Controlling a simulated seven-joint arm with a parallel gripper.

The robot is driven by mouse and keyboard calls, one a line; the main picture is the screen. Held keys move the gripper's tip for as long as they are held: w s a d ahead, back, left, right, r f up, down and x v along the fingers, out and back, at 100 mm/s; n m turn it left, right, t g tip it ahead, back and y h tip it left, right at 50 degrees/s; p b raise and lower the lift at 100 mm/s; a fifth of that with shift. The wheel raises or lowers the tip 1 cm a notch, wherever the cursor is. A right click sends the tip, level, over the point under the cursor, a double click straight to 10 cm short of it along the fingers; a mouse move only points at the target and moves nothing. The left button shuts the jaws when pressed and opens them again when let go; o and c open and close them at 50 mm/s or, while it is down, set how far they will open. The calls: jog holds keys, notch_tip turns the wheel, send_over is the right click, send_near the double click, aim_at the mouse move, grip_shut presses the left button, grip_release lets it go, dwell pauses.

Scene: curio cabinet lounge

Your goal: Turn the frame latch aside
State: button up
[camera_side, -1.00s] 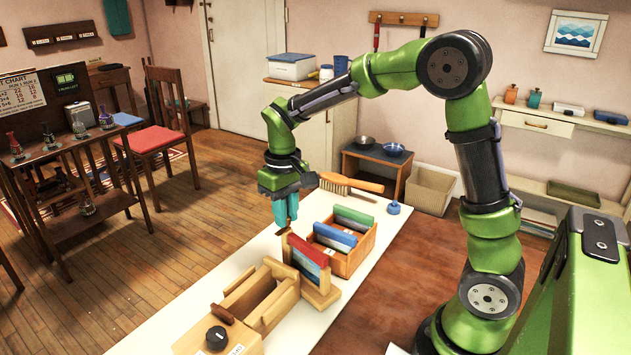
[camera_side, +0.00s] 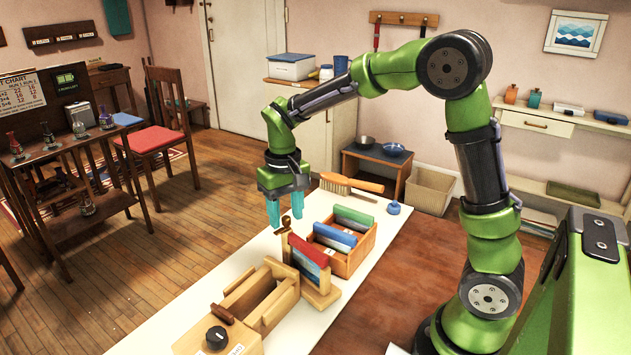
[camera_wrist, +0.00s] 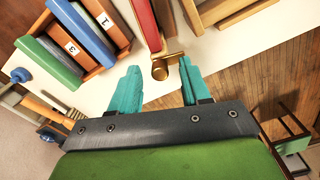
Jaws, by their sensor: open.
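The frame latch, a small brass-coloured piece with a rounded knob (camera_side: 286,222), stands at the left end of the red-topped frame (camera_side: 309,253). In the wrist view the latch (camera_wrist: 164,69) lies at the end of the red frame edge (camera_wrist: 146,22). My gripper (camera_side: 285,217) is open above the latch, its teal fingers pointing down. In the wrist view my gripper (camera_wrist: 158,75) has one finger on each side of the latch, with the right finger very close to the knob. I cannot tell whether they touch. Nothing is held.
A wooden box (camera_side: 357,262) with blue and green panels stands just behind the frame. A wooden box with a black knob (camera_side: 217,337) is in front. A brush (camera_side: 352,184) and a blue knobbed object (camera_side: 393,208) lie farther back. The white tabletop is clear at left.

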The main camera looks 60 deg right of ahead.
aim_at(286, 217)
notch_tip(286, 217, up, 17)
dwell(0.4)
